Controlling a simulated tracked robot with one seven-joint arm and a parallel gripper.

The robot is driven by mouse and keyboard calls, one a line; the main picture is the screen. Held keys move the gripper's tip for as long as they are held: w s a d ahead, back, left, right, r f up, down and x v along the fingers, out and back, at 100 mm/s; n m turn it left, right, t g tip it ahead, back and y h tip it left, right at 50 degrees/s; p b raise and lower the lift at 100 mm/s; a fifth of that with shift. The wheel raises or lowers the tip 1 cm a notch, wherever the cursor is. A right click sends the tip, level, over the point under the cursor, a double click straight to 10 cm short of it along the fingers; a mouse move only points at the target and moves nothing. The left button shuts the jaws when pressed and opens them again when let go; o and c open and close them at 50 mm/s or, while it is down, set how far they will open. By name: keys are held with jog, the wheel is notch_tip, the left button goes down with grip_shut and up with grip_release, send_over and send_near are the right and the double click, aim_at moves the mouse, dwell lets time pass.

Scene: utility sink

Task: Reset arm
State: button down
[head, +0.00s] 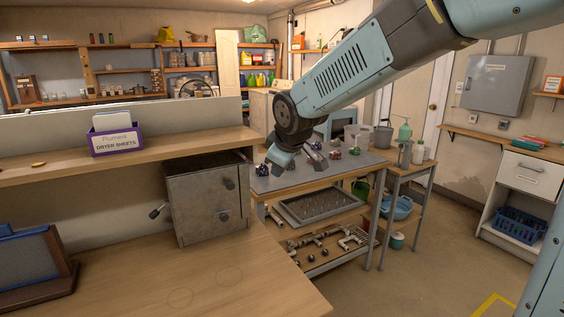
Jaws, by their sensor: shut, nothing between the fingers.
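My arm reaches in from the upper right of the head view and angles down to the left. My gripper (297,157) is at its lower end, in front of or above the grey-topped workbench (282,181). It is shut and I see nothing held in it. The wrist hides part of the gripper, and the gripper hides part of the bench top. I cannot tell how far above the bench the fingertips are.
A metal box (207,197) with knobs stands on the wooden counter (215,272) at left, beside a purple dryer sheets box (116,136) on the ledge. A small side table (408,168) holds bottles. Open floor (425,262) lies at lower right.

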jog(key=s+d+r+m+h, duration=0.15)
jog(key=s+d+m, duration=0.3)
jog(key=d, duration=0.45)
jog(key=s+d+r+m+h, duration=0.1)
jog(key=s+d+r+m, duration=0.15)
jog(key=s+d, duration=0.5)
jog(key=s+d+f+m+g, duration=0.1)
jog(key=s+d+f+m, duration=0.1)
jog(key=s+d+m, duration=0.4)
jog(key=shift+s+d+f, duration=0.3)
jog(key=shift+s+d, duration=2)
jog(key=shift+s, duration=0.4)
